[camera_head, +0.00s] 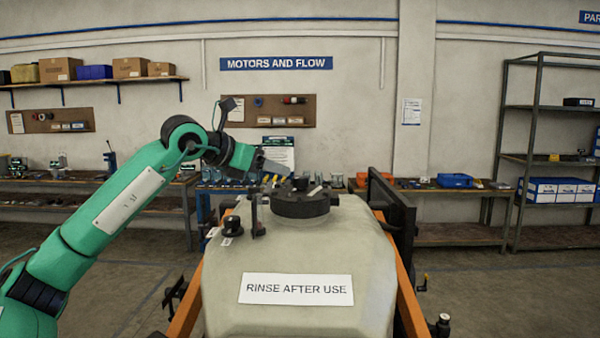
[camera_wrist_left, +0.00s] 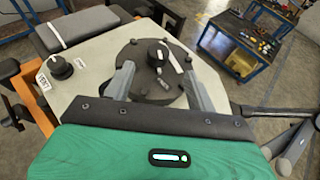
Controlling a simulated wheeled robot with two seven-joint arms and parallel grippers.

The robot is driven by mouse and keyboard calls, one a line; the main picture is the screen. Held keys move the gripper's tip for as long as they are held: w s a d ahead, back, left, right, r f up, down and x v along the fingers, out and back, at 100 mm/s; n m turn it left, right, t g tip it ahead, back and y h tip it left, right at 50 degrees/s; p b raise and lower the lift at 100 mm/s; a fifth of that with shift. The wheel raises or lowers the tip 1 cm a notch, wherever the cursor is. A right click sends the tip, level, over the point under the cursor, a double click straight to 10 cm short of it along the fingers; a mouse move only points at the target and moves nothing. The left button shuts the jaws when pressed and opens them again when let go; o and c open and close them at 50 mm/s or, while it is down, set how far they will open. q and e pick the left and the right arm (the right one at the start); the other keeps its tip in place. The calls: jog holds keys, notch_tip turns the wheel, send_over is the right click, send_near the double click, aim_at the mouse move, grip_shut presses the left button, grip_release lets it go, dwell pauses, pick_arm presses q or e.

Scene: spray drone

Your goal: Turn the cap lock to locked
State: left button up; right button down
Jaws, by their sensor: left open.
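The pale tank (camera_head: 300,255) carries a round black cap (camera_head: 300,203) on top. A small black knob (camera_wrist_left: 157,53) stands at the cap's middle, with a white strip beside it. A second black knob (camera_head: 232,225) with small white labels sits on the tank's left shoulder; it also shows in the left wrist view (camera_wrist_left: 60,68). The lock's setting cannot be read. My left gripper (camera_head: 278,168) is above the cap. In the left wrist view its open fingers (camera_wrist_left: 159,72) lie either side of the cap's middle, with nothing gripped. My right gripper is not in view.
A thin black post (camera_head: 256,215) rises at the tank's left, near the cap. Orange frame bars (camera_head: 186,303) flank the tank, with a dark upright frame (camera_head: 392,212) at the right. Workbenches (camera_head: 455,187) stand along the back wall.

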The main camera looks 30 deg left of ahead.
aim_at(300, 177)
pick_arm(q)
jog(key=p+x, duration=0.3)
jog(key=x, duration=0.6)
jog(key=shift+w+a, duration=0.1)
jog(key=shift+w, duration=0.05)
jog(key=shift+w+f, duration=0.25)
jog(key=shift+w, duration=0.05)
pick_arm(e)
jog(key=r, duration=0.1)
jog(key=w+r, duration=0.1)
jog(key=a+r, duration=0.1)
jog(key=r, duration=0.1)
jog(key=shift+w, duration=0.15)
pick_arm(q)
jog(key=shift+c, duration=0.5)
jog(key=c, duration=0.9)
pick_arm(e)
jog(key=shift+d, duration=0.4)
